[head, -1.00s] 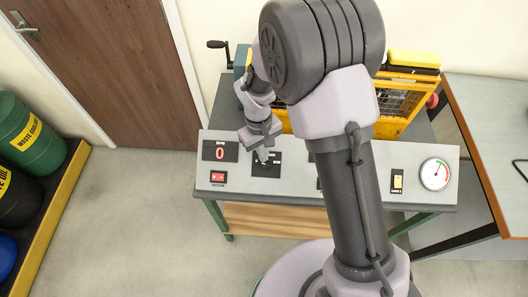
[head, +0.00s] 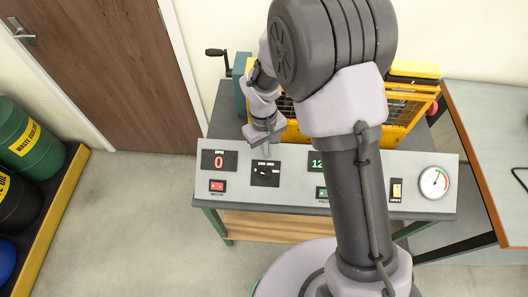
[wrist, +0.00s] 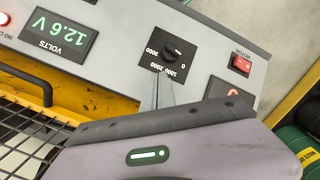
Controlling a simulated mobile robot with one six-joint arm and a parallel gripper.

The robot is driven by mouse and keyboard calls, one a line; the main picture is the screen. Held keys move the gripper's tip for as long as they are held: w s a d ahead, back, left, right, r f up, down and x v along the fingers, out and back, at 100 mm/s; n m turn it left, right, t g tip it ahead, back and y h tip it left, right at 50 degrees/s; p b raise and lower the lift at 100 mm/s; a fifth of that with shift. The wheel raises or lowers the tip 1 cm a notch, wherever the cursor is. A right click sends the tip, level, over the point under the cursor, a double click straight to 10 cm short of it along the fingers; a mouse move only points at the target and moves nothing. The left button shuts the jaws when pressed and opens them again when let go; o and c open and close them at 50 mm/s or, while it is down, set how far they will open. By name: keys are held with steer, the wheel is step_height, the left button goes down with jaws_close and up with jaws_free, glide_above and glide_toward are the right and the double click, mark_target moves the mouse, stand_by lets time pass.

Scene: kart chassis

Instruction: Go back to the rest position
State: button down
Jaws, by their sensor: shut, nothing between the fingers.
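My gripper (head: 267,150) is shut and empty. It is above the back edge of the grey control panel (head: 290,194), behind the black rotary dial (head: 265,172). In the wrist view its closed fingers (wrist: 157,92) point toward the dial (wrist: 172,50), which is marked 0 to 3000. The fingers look apart from the knob. My arm's large upper links cover the middle of the panel in the head view.
The panel carries an RPM display (head: 219,160) reading 0, a red motor switch (head: 217,186) and a round gauge (head: 434,182). A yellow mesh cage (head: 400,100) and a crank handle (head: 216,52) stand behind. Drums (head: 30,140) stand at left; open floor lies between.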

steer(key=r, duration=0.1)
steer(key=w+r, duration=0.1)
steer(key=r+p, duration=0.1)
steer(key=shift+w+a+r, duration=0.2)
steer(key=shift+a+r, duration=0.05)
steer(key=shift+r, duration=0.05)
steer(key=s+d+r+m+t+y+b, duration=0.1)
steer(key=s+d+r+m+t+b, duration=0.15)
steer(key=r, duration=1.15)
steer(key=s+d+r+m+t+y+b, duration=0.1)
steer(key=s+d+m, duration=0.3)
steer(key=s, duration=0.4)
steer(key=s+d+r+m+t+b, duration=0.3)
steer(key=s+d+r+m, duration=0.1)
steer(key=s, duration=0.4)
steer(key=shift+s+d+r+m+y, duration=0.15)
steer(key=shift+s+d+m+y, duration=0.05)
steer(key=shift+d+m+y, duration=0.25)
